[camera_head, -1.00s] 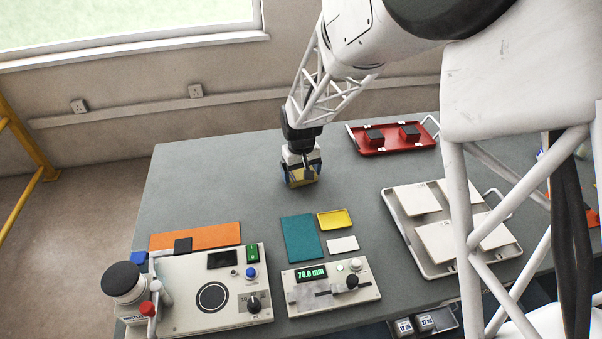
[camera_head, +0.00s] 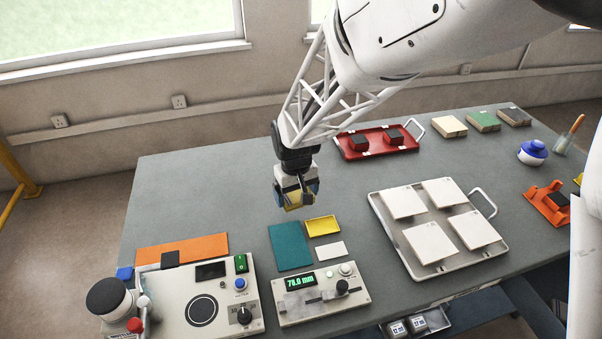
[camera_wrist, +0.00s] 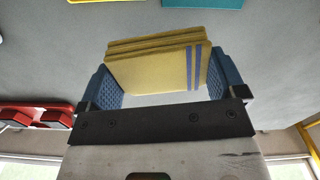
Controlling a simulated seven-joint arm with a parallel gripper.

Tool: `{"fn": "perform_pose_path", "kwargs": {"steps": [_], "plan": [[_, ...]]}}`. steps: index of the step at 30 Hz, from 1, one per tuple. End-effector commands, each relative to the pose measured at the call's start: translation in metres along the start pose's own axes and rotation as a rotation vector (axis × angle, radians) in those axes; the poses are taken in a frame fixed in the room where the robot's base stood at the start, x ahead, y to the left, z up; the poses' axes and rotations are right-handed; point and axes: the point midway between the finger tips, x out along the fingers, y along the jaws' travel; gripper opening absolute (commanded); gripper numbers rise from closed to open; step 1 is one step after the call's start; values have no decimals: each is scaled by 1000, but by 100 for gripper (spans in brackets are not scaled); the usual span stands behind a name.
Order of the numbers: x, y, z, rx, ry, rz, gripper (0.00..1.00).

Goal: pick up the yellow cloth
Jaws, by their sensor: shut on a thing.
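The yellow cloth (camera_wrist: 150,65) is a folded stack with two blue stripes near one end. In the wrist view it sits between the two blue textured fingers of my gripper (camera_wrist: 160,82), which is shut on it. In the head view my gripper (camera_head: 296,196) points down over the grey table, behind the yellow tray, with the cloth (camera_head: 293,207) showing between its fingers. The cloth appears raised above the table, though its exact height is hard to tell.
A yellow tray (camera_head: 323,226), teal mat (camera_head: 290,247) and white card (camera_head: 330,251) lie in front. Two control boxes (camera_head: 320,293) (camera_head: 200,296) stand at the front edge. A white tray (camera_head: 415,262) with tiles is at right, a red tray (camera_head: 377,153) behind. The table's left rear is clear.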

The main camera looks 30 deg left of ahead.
Motion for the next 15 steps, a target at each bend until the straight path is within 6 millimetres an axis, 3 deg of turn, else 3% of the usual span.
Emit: {"fn": "perform_pose_path", "kwargs": {"steps": [6, 15], "plan": [[-4, -5, 31, 0, 2, 0, 67], [-5, -8, 56, 0, 1, 0, 67]]}}
